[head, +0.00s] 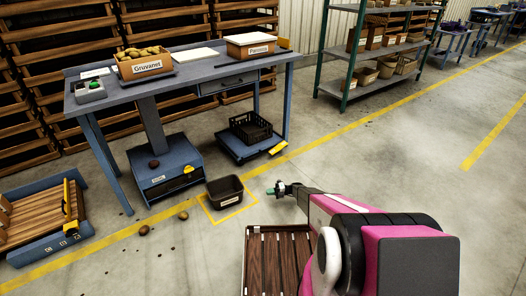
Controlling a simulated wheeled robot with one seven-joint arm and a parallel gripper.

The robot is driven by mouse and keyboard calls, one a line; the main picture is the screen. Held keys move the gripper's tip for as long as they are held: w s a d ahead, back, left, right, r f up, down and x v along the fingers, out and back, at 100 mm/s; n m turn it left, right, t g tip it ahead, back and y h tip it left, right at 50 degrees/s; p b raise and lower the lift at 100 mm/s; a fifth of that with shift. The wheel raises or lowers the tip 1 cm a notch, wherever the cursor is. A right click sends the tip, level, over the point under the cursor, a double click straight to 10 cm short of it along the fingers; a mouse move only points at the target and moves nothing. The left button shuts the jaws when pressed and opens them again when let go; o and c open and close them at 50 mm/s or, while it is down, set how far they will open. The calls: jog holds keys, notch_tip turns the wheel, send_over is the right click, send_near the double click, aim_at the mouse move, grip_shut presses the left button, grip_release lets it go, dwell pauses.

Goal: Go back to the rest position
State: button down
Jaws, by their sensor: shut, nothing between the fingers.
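My gripper (275,190) is at the end of my pink and black arm, which reaches in from the lower right. It is small in the view and points left, with a green part near its tip. It is shut and empty. It is in the air to the right of a dark bin (225,191) on the floor and apart from it. Part of the wrist is hidden behind the pink arm link.
A blue bench (185,78) at the left carries labelled boxes, one with potatoes (143,53). A slatted wooden surface (256,270) lies below my arm. Several potatoes (144,230) lie on the floor. A green-framed shelf (352,70) stands behind. The floor at right is clear.

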jog(key=s+d+r+n+g+h, duration=0.1)
jog(key=s+r+n+h, duration=0.3)
jog(key=s+r+n, duration=0.6)
jog(key=s+d+r+n+h, duration=0.2)
jog(key=s+r+n+h, duration=0.4)
jog(key=r, duration=0.8)
jog(key=s+d+r+n+t+h, duration=0.2)
jog(key=s+d+r+n+h, duration=0.2)
jog(key=s+r+n, duration=0.4)
jog(key=s+d+r+n+t+h, duration=0.1)
jog(key=s+d+r+n+h, duration=0.2)
jog(key=s+r+n, duration=0.6)
notch_tip(320, 180, up, 4)
jog(key=d+n, duration=0.1)
jog(key=d, duration=0.1)
jog(key=shift+d+r+t+h, duration=0.15)
jog(key=shift+d+t+h, duration=0.15)
jog(key=shift+t+h, duration=0.1)
